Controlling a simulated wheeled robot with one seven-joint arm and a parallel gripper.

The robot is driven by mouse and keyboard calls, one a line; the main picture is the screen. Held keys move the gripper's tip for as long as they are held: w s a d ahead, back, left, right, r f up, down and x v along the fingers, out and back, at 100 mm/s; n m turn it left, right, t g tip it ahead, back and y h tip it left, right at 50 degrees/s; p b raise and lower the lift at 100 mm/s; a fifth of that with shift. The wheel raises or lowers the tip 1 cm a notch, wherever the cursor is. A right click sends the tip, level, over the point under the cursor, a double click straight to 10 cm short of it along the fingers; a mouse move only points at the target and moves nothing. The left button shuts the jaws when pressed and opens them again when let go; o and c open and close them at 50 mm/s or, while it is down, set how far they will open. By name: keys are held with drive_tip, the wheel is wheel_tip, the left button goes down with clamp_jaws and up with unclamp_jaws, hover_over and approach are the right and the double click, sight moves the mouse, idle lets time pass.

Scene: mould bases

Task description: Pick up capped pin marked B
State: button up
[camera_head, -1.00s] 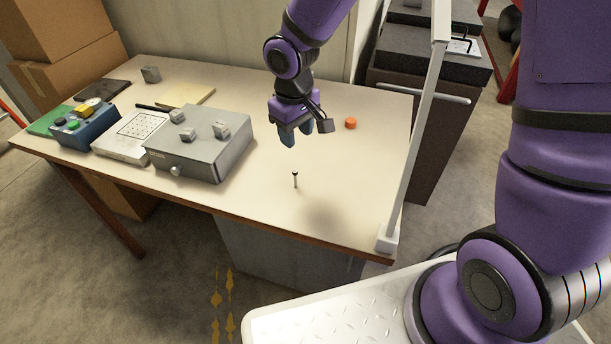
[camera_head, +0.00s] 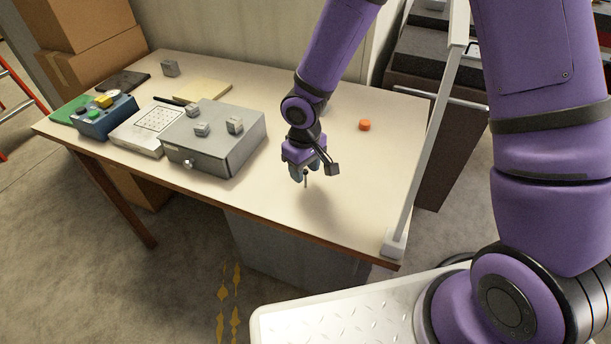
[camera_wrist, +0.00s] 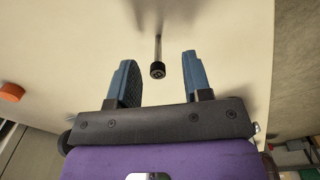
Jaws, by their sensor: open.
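The capped pin (camera_wrist: 158,70) stands upright on the table, a thin metal shank with a dark round cap; a mark on the cap is too small to read. In the wrist view it lies between my two blue fingers, apart from both. My gripper (camera_wrist: 160,78) is open and empty. In the head view my gripper (camera_head: 301,175) is low over the table, just behind the pin (camera_head: 306,179), its fingers pointing down. Part of the pin blends with the fingers there.
A grey metal box (camera_head: 213,155) with several small grey blocks on or around it stands left of my gripper. An orange disc (camera_head: 364,125) lies to the right at the back. A white post (camera_head: 430,150) rises at the table's right edge. The table front is clear.

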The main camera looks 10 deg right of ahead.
sight(305, 170)
drive_tip(key=shift+d+f, duration=0.1)
drive_tip(key=shift+f, duration=1.55)
clamp_jaws()
drive_tip(key=shift+r, duration=0.2)
